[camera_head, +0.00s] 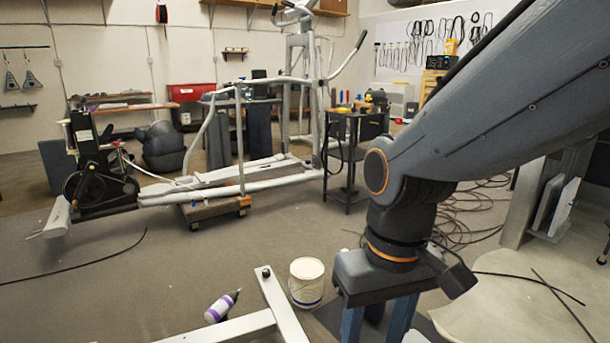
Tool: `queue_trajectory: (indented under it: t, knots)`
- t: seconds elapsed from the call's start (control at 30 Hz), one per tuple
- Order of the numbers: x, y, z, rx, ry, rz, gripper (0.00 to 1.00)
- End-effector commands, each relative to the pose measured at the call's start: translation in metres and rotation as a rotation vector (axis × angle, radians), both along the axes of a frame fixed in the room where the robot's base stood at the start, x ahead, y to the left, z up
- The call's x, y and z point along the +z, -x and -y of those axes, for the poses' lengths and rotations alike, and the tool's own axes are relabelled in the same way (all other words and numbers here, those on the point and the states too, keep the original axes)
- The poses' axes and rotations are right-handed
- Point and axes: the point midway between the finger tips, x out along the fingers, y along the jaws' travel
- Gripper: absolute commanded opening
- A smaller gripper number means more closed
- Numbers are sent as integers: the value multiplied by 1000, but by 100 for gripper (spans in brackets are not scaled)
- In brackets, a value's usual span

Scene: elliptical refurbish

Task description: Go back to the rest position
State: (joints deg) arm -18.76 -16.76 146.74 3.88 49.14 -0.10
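My gripper (376,322) hangs down at the bottom of the view, right of the middle, at the end of my bent arm. Its two blue fingers stand apart, and their tips are cut off by the lower picture edge. A dark shape shows between the fingers, and I cannot tell what it is. No object is clearly held.
A white bucket (307,283) stands just left of my gripper. A white-and-purple bottle (219,308) lies by a white metal frame (284,308). An elliptical machine (215,178) and a small black cart (347,160) stand behind. Cables (467,212) lie at right; open floor is left.

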Motion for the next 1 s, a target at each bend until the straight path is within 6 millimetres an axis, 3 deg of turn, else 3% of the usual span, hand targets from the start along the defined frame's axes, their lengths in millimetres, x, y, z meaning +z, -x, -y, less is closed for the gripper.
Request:
queue_trajectory:
  t: [0.37,0.8,1.0]
  knots:
    - [34,-3,20,-73,14,-2,49]
    - [94,-2,69,-220,39,-7,49]
    - [112,1,88,-272,47,-9,49]
